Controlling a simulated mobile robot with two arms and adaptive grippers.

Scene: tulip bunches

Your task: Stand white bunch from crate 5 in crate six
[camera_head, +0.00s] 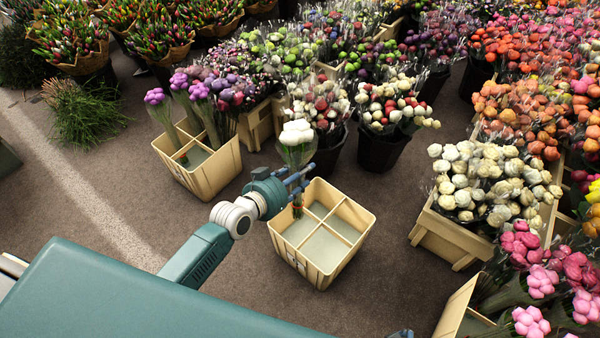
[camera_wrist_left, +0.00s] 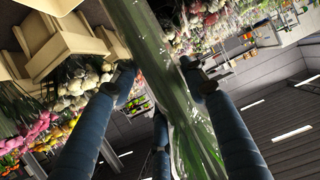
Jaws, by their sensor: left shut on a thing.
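My left gripper (camera_head: 297,180) is shut on the white bunch (camera_head: 297,135), a wrapped bunch with a white head at the top. It holds the bunch roughly upright. The stem end, with a reddish band, is over the back-left part of a pale four-compartment crate (camera_head: 292,256); I cannot tell whether it is below the rim. The compartments I can see look empty. In the left wrist view the clear-wrapped green stems (camera_wrist_left: 165,75) run between the blue fingers (camera_wrist_left: 160,82). No crate numbers are readable. Only a small blue piece shows at the bottom edge, perhaps my right gripper.
Another pale crate (camera_head: 217,182) with purple bunches stands to the left, its front compartment empty. Black buckets (camera_head: 380,150) of mixed flowers stand behind. A crate of cream flowers (camera_head: 440,240) is at the right. Grey floor around the four-compartment crate is free.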

